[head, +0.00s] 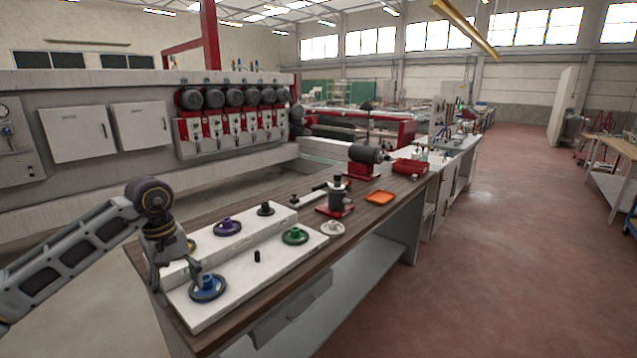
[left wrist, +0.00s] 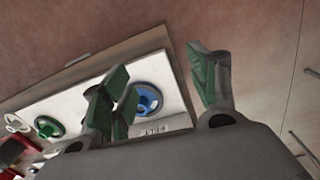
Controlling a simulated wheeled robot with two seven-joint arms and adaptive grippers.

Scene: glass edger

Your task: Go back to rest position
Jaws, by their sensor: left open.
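My left gripper (head: 196,272) hangs over the left end of the workbench, just above or beside a blue wheel (head: 207,288) on the white board. In the left wrist view my left gripper (left wrist: 165,95) has its green fingers spread apart, and nothing is between them. The blue wheel (left wrist: 147,98) shows behind the fingers there. Whether a finger touches it cannot be told. My right gripper is in neither view.
The white board (head: 235,293) carries a purple wheel (head: 227,227), a green wheel (head: 295,235) and a black peg (head: 257,256). A white wheel (head: 332,228), a red-based fixture (head: 336,204) and an orange tray (head: 380,197) stand farther along the wooden bench.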

